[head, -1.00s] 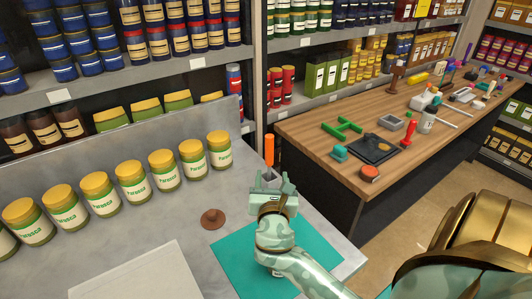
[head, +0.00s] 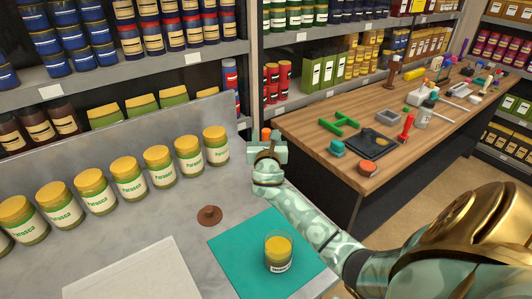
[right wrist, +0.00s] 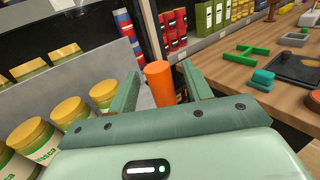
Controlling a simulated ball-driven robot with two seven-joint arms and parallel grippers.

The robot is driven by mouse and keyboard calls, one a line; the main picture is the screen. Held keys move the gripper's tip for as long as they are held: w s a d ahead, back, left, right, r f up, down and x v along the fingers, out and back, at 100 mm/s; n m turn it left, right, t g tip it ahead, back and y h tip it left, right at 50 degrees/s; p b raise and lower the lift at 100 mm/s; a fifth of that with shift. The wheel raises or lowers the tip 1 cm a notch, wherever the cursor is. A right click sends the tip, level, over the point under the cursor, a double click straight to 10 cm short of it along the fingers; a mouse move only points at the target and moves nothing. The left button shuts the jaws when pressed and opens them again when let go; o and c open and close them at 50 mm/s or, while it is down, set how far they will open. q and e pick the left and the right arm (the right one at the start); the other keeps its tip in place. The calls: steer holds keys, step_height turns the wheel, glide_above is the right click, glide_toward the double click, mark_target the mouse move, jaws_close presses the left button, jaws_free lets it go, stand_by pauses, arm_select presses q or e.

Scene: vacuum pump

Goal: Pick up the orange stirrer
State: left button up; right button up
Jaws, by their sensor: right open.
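The orange stirrer (head: 266,134) stands upright at the right rear of the grey counter. In the head view only its top shows above my right gripper (head: 267,148). The gripper is open; I cannot tell whether a finger touches the stirrer. The stirrer's lower end is hidden behind the gripper. My left gripper is not in view.
Several yellow-lidded jars (head: 123,178) line the counter's back. A wooden table (head: 310,132) with tools stands to the right. Shelves rise behind.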

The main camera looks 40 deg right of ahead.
steer(key=shift+w+d, duration=0.35)
steer(key=shift+w, duration=0.1)
steer(key=shift+s+r, duration=0.1)
steer(key=shift+s, duration=0.05)
steer(key=shift+c, duration=0.7)
jaws_close()
